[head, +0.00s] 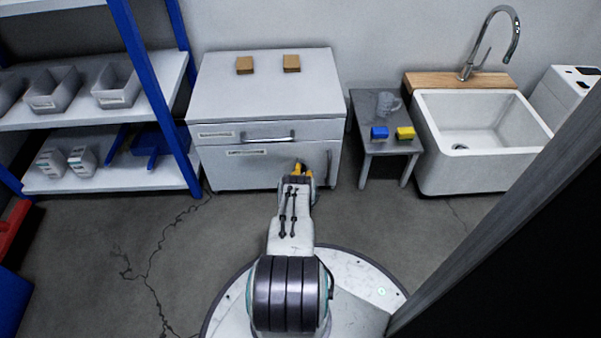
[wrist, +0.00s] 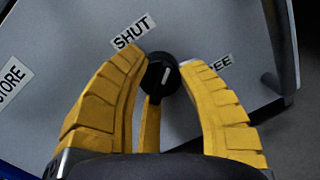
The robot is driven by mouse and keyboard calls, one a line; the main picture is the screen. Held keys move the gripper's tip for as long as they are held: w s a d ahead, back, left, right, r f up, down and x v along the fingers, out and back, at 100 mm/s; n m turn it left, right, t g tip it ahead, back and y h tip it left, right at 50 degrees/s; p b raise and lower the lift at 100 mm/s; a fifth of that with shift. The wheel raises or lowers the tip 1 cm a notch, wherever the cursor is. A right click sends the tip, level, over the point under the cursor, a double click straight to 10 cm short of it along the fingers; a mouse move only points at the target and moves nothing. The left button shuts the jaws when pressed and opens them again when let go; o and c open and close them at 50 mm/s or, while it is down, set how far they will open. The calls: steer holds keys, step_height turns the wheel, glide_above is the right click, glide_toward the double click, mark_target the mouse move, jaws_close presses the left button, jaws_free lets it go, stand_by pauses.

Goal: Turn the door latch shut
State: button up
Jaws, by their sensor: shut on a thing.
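The door latch is a round black knob (wrist: 160,75) with a short white mark on its face, seen in the wrist view. It is on the white door (wrist: 215,25) of the lower cabinet. A SHUT label (wrist: 132,32) is to its upper left and a partly covered FREE label (wrist: 216,64) to its right. The white mark leans slightly right, between the two labels. My gripper (wrist: 161,64) has yellow fingers on both sides of the knob and is shut on it. In the head view my gripper (head: 302,167) is at the cabinet front and hides the latch.
The cabinet (head: 265,95) has a drawer above the door and two tan blocks on top. A small grey table (head: 383,145) with a mug and two coloured blocks and a sink (head: 485,165) are at the right. A blue shelf rack (head: 150,80) is at the left.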

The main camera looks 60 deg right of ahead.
mark_target(300, 148)
steer(key=shift+w, duration=0.2)
steer(key=o, duration=1.2)
steer(key=shift+r, duration=5.05)
